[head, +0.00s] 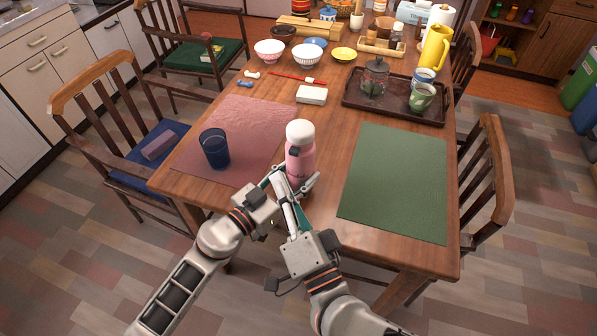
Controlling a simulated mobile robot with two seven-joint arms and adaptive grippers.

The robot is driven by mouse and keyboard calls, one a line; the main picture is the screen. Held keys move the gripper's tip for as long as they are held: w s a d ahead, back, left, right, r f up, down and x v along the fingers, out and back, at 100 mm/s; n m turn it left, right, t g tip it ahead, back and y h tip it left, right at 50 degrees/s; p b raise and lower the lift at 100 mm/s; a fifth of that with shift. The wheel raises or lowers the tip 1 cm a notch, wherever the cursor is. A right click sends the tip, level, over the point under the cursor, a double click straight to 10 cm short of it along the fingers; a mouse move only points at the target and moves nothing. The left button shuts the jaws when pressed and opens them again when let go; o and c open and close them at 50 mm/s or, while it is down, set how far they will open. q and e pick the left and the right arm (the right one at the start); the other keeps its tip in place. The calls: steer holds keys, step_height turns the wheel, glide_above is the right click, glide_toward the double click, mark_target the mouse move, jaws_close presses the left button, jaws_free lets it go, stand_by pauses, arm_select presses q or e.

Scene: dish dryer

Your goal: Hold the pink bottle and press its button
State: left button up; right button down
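The pink bottle (300,164) stands upright near the front edge of the wooden table, with a rounded white cap (300,132). A small dark button (295,151) shows on its upper front, just under the cap. My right gripper (298,187) reaches up from below, its fingers on either side of the bottle's lower part, seemingly closed on it. My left gripper (271,180) comes in from the left, low beside the bottle, and overlaps the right gripper's fingers in this view. Its fingertips are partly hidden, so its opening is unclear. Neither gripper covers the button.
A dark blue cup (214,148) stands on the pink placemat (250,118), left of the bottle. A green placemat (395,190) lies bare to the right. Behind are a white box (311,95) and a dark tray (352,101) with a glass jar and cups. Chairs flank the table.

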steer(key=shift+w+d, duration=0.25)
steer(key=shift+w, duration=0.5)
steer(key=shift+w+d, duration=0.3)
steer(key=shift+w, duration=0.45)
steer(key=shift+w+d, duration=0.25)
steer(key=shift+w, duration=0.5)
steer(key=shift+w, duration=0.1)
steer(key=shift+w+d, duration=0.15)
steer(key=shift+w, duration=0.2)
steer(key=shift+w+d, duration=0.1)
steer(key=shift+w, duration=0.1)
steer(key=shift+s, duration=0.1)
steer(key=shift+s+a, duration=0.25)
steer(key=shift+s, duration=0.4)
steer(key=s, duration=0.1)
steer(key=s+a, duration=0.1)
steer(key=s, duration=0.1)
steer(key=s+a, duration=0.1)
steer(key=s, duration=0.1)
steer(key=shift+s, duration=0.25)
